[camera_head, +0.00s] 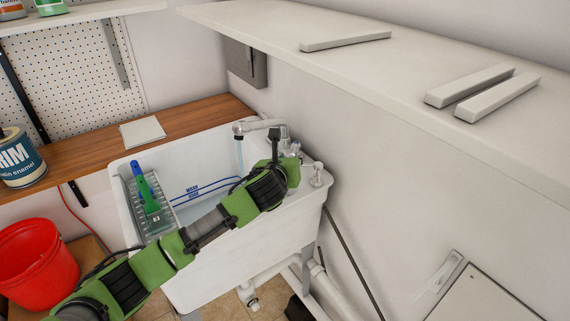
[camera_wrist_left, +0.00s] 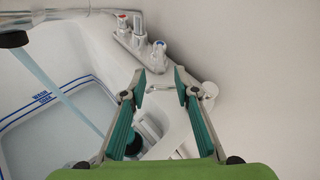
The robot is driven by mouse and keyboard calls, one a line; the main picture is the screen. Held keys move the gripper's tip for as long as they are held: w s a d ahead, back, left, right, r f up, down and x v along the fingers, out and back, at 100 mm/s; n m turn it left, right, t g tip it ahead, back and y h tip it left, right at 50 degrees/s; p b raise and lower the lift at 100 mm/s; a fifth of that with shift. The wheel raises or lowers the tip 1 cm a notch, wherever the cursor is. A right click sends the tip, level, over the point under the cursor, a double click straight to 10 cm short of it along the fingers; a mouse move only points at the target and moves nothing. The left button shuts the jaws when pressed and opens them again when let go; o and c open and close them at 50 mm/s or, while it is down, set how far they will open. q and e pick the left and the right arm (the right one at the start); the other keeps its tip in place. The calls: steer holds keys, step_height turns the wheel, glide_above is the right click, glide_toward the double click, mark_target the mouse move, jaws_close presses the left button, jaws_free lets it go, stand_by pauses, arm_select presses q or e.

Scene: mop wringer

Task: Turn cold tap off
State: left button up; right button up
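The cold tap (camera_wrist_left: 158,55) is a chrome handle with a blue mark, at the near end of the faucet in the left wrist view. The hot tap (camera_wrist_left: 122,24) has a red mark at the far end. In the head view the faucet spout (camera_head: 255,124) pours a stream of water (camera_head: 240,156) into the white sink (camera_head: 190,285). My left gripper (camera_wrist_left: 160,88) is open and empty, its fingertips just short of the cold tap and apart from it. In the head view the gripper (camera_head: 276,142) partly hides the taps. My right gripper is not in view.
A white fixture (camera_head: 316,174) stands at the sink's right corner. The wall is close behind the taps, with a shelf (camera_head: 350,75) above. A red bucket (camera_head: 36,268) stands at left.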

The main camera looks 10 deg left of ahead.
arm_select(q)
steer(key=v, duration=0.6)
